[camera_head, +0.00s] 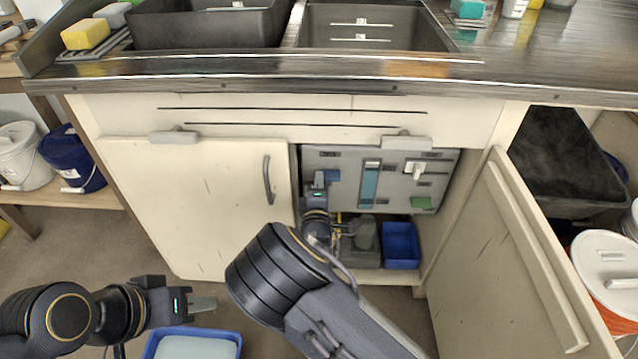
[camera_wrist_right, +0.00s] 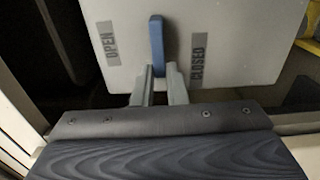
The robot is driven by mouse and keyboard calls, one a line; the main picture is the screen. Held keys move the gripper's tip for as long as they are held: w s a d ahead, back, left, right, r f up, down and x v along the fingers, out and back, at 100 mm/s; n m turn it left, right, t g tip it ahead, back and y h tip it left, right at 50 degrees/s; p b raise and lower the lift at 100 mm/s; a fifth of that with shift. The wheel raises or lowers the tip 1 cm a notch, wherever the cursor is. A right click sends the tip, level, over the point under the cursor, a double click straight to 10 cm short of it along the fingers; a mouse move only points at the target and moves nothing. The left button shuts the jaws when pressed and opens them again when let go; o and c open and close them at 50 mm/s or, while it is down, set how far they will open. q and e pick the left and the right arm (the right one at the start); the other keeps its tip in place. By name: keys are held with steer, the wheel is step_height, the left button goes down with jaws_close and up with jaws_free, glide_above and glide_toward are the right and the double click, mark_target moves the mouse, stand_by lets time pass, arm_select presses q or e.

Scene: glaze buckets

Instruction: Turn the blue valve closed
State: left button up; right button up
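The blue valve handle (camera_wrist_right: 157,40) stands upright in the right wrist view, on a grey panel between an OPEN label (camera_wrist_right: 108,44) at left and a CLOSED label (camera_wrist_right: 198,67) at right. My right gripper (camera_wrist_right: 160,72) has a finger on each side of the handle's lower end, with no clear gap. In the head view the blue handle (camera_head: 332,175) shows just right of my right gripper (camera_head: 322,178), inside the open cabinet. My left gripper (camera_head: 203,303) is low at the left, away from the valve; its finger opening cannot be made out.
The panel (camera_head: 392,192) also carries a white handle (camera_head: 417,168) and a green part (camera_head: 421,203). A blue bin (camera_head: 401,246) sits below it. The open cabinet door (camera_head: 505,250) stands at right and a shut door (camera_head: 205,215) at left. A blue tub (camera_head: 152,345) is near my left gripper.

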steer(key=o, duration=0.4)
steer(key=shift+o, duration=0.2)
steer(key=s+p, duration=0.1)
steer(key=s, duration=0.7)
steer(key=shift+w, duration=0.1)
